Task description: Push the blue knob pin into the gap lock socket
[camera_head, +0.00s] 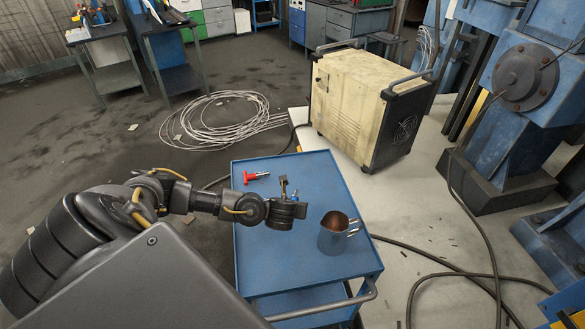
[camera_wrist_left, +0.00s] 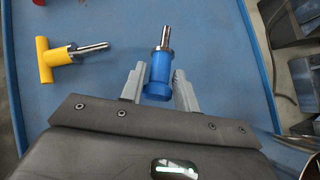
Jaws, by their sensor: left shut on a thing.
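The blue knob pin (camera_wrist_left: 160,78) has a blue body and a bare metal tip. It is between the two fingers of my left gripper (camera_wrist_left: 159,88), which is shut on it, with the tip pointing away from the palm. In the head view my left gripper (camera_head: 286,194) is over the blue cart top, and the pin there is mostly hidden. A yellow T-handle pin (camera_wrist_left: 62,56) lies left of the gripper in the left wrist view. I cannot clearly identify the gap lock socket in either view. My right gripper is not in view.
The blue cart (camera_head: 262,253) carries a red-handled pin (camera_head: 255,177) at its far left and a metal mug (camera_head: 334,239) right of my gripper. A beige machine (camera_head: 352,97) stands behind the cart. The cart top's front left is clear.

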